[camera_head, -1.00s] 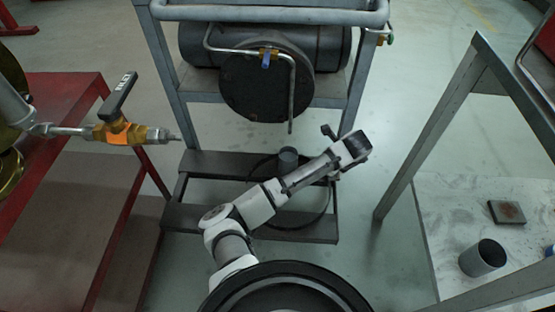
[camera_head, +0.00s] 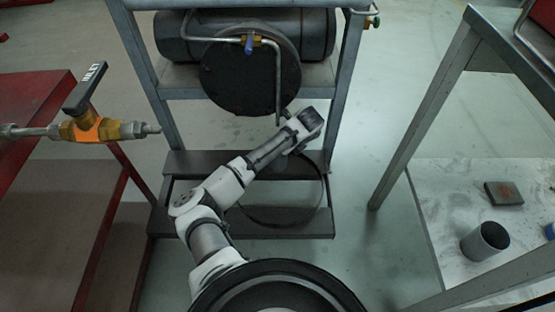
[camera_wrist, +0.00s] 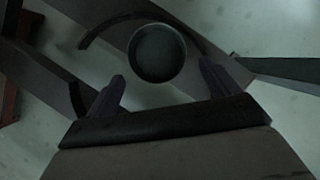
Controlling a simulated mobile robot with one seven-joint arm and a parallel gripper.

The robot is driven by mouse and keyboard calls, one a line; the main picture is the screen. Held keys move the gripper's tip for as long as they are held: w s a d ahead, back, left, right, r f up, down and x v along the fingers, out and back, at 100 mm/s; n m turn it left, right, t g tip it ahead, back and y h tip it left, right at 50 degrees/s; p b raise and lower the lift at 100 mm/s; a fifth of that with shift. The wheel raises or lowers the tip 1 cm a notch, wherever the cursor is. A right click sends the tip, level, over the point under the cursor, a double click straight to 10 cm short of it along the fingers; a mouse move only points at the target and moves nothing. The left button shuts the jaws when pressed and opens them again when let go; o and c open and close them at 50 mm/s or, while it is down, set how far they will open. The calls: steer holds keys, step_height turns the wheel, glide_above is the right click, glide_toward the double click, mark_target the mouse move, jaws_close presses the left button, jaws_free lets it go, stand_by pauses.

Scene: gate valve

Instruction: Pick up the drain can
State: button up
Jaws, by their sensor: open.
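The drain can (camera_wrist: 157,53), a dark round can seen from above, stands on the low step of the frame in the wrist view. In the head view my arm hides most or all of it. My gripper (camera_wrist: 161,74) is open, with one finger to each side of the can's near edge in the picture. I cannot tell the height gap between fingers and can.
A dark hoop (camera_head: 318,205) rests around the lower steps (camera_head: 280,222). A red bench and orange valve (camera_head: 88,130) are left. Another grey can (camera_head: 485,241) stands on the right table (camera_head: 440,210).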

steer(key=x, duration=0.1)
steer(key=b+x, duration=0.1)
steer(key=x, duration=0.1)
steer(key=b+x, duration=0.1)
steer(key=x, duration=0.1)
steer(key=shift+w+a, duration=0.4)
steer(key=shift+r, duration=0.1)
steer(key=c, duration=1.5)
